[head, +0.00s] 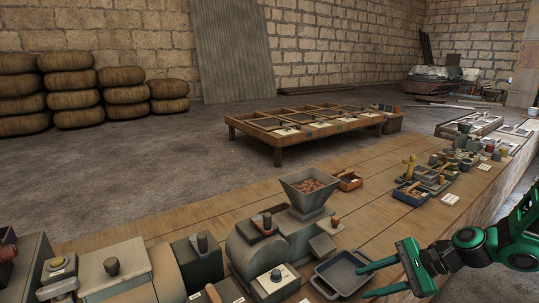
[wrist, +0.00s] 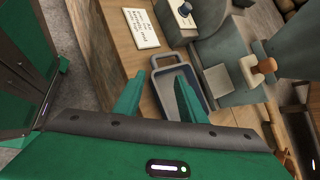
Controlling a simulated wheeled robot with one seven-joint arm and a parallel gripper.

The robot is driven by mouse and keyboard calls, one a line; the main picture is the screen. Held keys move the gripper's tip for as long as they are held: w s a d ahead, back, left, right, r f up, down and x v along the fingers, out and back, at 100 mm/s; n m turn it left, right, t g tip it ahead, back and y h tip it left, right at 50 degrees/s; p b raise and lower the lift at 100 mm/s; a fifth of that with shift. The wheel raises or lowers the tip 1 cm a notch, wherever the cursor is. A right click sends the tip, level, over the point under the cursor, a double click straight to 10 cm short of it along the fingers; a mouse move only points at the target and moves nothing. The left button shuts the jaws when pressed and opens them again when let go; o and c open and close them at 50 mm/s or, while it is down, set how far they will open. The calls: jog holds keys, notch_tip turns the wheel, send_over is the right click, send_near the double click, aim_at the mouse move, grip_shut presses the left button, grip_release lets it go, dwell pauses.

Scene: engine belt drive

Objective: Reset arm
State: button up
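My green gripper (head: 372,279) is at the lower right in the head view, with its two fingers spread apart and nothing between them. In the wrist view the same gripper (wrist: 158,92) is open, its fingertips pointing toward a grey tray (wrist: 161,89). The tray (head: 344,272) sits on the wooden bench below a grey machine, just left of my fingers in the head view. I cannot tell whether a finger touches the tray. My green arm (head: 510,240) reaches in from the right edge.
A grey machine with a hopper (head: 310,190) stands beside the tray. Small boxes and a blue bin (head: 411,194) sit farther along the bench. A label card (wrist: 141,28) lies near the tray. A low wooden table (head: 305,124) stands behind, with open floor around it.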

jog(key=s+d+r+n+g+h, duration=0.1)
jog(key=s+d+r+n+h, duration=0.3)
jog(key=s+d, duration=0.3)
jog(key=s+d+r+n+g+h, duration=0.2)
jog(key=s+d+r+n+h, duration=0.3)
jog(key=s, duration=1.1)
notch_tip(320, 180, up, 3)
jog(key=shift+s+d+f, duration=0.15)
jog(key=shift+d+f, duration=0.05)
jog(key=shift+d, duration=0.95)
jog(key=shift+w+f, duration=0.25)
jog(key=shift+w, duration=0.4)
